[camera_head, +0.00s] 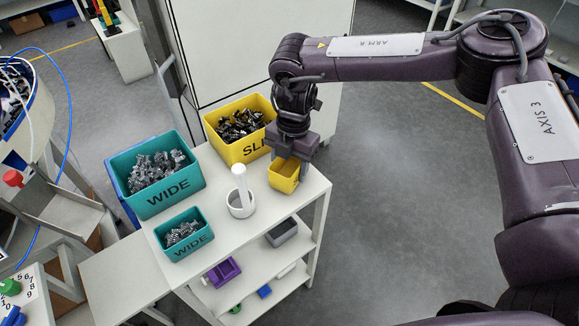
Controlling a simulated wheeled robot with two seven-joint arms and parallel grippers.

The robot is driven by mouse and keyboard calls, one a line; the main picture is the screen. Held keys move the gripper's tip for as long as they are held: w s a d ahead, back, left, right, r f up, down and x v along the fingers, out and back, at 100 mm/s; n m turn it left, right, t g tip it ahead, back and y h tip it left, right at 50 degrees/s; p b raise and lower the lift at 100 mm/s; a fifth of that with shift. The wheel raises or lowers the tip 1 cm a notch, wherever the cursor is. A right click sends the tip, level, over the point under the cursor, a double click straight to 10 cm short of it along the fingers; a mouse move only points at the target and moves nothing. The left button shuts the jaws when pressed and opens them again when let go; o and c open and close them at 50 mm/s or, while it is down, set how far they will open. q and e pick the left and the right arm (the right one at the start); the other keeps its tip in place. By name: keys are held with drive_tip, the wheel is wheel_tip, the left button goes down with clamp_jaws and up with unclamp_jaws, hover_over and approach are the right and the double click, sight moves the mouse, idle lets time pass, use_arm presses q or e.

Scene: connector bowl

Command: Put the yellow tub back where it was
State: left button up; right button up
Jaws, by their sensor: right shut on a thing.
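A small yellow tub (283,181) is at the right part of the white cart's top shelf (262,212). It looks empty on the part of its inside that shows. My right gripper (292,156) is above it, shut on its rear rim. I cannot tell whether the tub touches the shelf or is held just above it. A larger yellow bin (222,146) with dark metal parts stands behind it to the left, its label partly hidden by my gripper. My left gripper is not in view.
A large teal bin (172,200) and a small teal tub (190,246), both labelled WIDE and holding metal parts, stand on the left of the cart. A white cup (241,209) with an upright white rod is mid-shelf. Purple and grey tubs sit on lower shelves.

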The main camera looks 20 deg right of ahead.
sight(293, 171)
drive_tip(key=shift+f, duration=0.55)
drive_tip(key=o, duration=1)
drive_tip(key=shift+f, duration=0.15)
drive_tip(key=r, duration=0.8)
drive_tip(key=w+d+r, duration=0.1)
drive_tip(key=r, duration=0.3)
drive_tip(key=shift+r+b, duration=0.15)
drive_tip(key=shift+b, duration=0.15)
